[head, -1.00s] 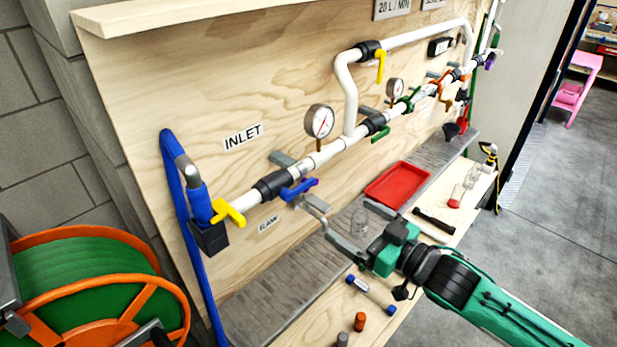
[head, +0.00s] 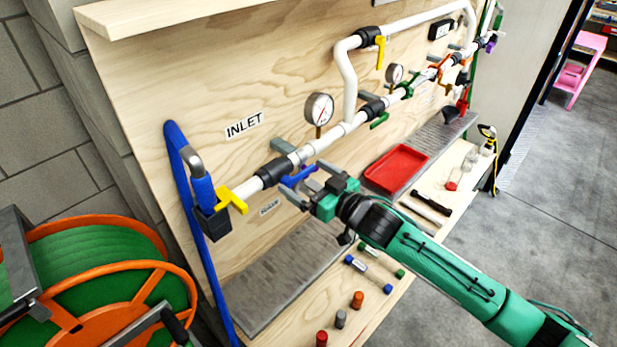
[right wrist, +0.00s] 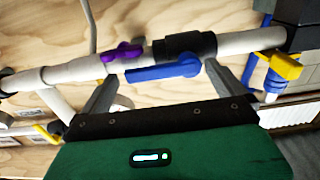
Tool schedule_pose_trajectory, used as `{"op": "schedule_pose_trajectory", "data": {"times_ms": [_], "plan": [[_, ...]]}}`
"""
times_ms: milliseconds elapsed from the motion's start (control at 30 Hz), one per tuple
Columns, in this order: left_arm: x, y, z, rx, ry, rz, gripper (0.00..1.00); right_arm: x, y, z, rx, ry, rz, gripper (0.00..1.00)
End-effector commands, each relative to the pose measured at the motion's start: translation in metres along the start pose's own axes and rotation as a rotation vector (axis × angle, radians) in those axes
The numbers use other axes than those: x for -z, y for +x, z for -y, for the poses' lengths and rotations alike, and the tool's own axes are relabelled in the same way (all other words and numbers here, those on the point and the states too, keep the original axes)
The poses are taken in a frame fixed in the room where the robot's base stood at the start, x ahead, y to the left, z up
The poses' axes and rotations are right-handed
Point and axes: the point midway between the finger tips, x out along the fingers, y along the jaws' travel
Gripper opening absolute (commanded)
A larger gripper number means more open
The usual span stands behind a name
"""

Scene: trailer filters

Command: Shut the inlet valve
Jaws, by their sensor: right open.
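The pipe on the wooden board runs past the INLET label (head: 244,125). A blue valve handle (head: 298,177) sits below that label's pipe section, by a black fitting. It lies roughly along the pipe, and shows in the right wrist view (right wrist: 165,71). A purple piece (right wrist: 122,52) is beside it on the pipe. A yellow handle (head: 232,200) is at the pipe's left end by the blue hose. My right gripper (head: 309,184) is open at the blue handle, which appears between its fingers (right wrist: 158,88); whether they touch it I cannot tell. My left gripper is out of view.
A pressure gauge (head: 319,108) and more valves stand along the pipe to the right. A red tray (head: 396,168) and loose parts lie on the bench below. An orange and green hose reel (head: 95,270) stands at lower left.

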Motion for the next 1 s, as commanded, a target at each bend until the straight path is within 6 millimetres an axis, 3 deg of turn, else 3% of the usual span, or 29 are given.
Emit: {"op": "schedule_pose_trajectory", "data": {"times_ms": [167, 500, 767, 1000], "plan": [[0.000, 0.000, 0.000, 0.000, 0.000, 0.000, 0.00, 0.000, 0.000, 0.000, 0.000, 0.000, 0.000, 1.00], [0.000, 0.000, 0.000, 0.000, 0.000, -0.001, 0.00, 0.000, 0.000, 0.000, 0.000, 0.000, 0.000, 0.39], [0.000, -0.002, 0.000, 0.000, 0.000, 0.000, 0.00, -0.001, 0.000, 0.000, 0.000, 0.030, 0.001, 0.39], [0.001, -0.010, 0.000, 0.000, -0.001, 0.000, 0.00, -0.005, 0.000, 0.000, -0.001, 0.156, 0.002, 0.39]]}}
